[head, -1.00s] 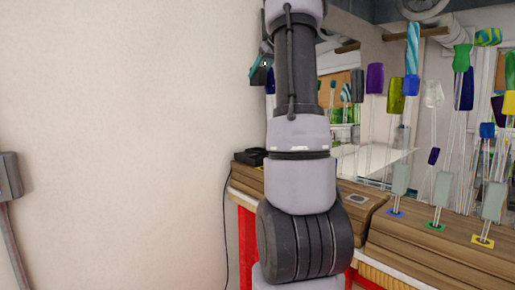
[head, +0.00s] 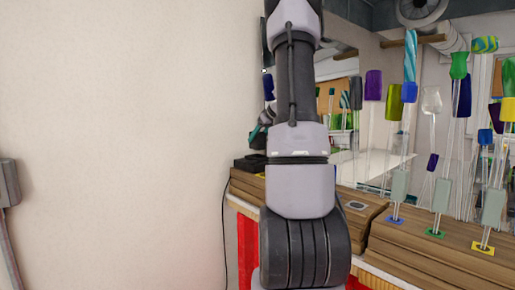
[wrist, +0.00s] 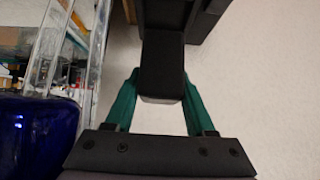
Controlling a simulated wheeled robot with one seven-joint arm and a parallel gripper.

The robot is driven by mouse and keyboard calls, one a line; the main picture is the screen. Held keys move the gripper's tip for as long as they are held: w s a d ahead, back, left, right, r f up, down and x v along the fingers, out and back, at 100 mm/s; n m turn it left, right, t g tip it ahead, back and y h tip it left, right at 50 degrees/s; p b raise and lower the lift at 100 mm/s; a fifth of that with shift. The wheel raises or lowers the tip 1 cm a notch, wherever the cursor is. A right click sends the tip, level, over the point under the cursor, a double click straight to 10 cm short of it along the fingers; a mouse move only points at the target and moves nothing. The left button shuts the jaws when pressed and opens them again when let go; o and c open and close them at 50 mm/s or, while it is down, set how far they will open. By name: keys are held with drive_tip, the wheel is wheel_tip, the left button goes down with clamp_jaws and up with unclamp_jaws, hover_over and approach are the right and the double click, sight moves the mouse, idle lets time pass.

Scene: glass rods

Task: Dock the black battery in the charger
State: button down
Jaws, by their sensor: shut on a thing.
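In the wrist view, the black battery (wrist: 162,70) sits between the teal fingers of my gripper (wrist: 160,90), which is shut on it. The far end of the battery meets or overlaps a dark blocky shape (wrist: 168,14), apparently the charger; I cannot tell whether they touch. In the head view, the black charger (head: 248,163) lies on the wooden ledge at the wall, partly behind my arm. My gripper (head: 259,134) shows just above it, largely hidden by my arm. The battery is hard to make out there.
Glass rods with coloured ends (head: 410,65) stand in several wooden blocks on the right. A blue glass piece (wrist: 35,135) and clear rods are close by on the wrist view's left. A thin black cable (head: 225,235) hangs below the charger.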

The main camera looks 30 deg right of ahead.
sight(258, 147)
drive_tip(key=shift+f, duration=2.05)
drive_tip(key=shift+f, duration=0.1)
drive_tip(key=shift+c, duration=1.2)
unclamp_jaws()
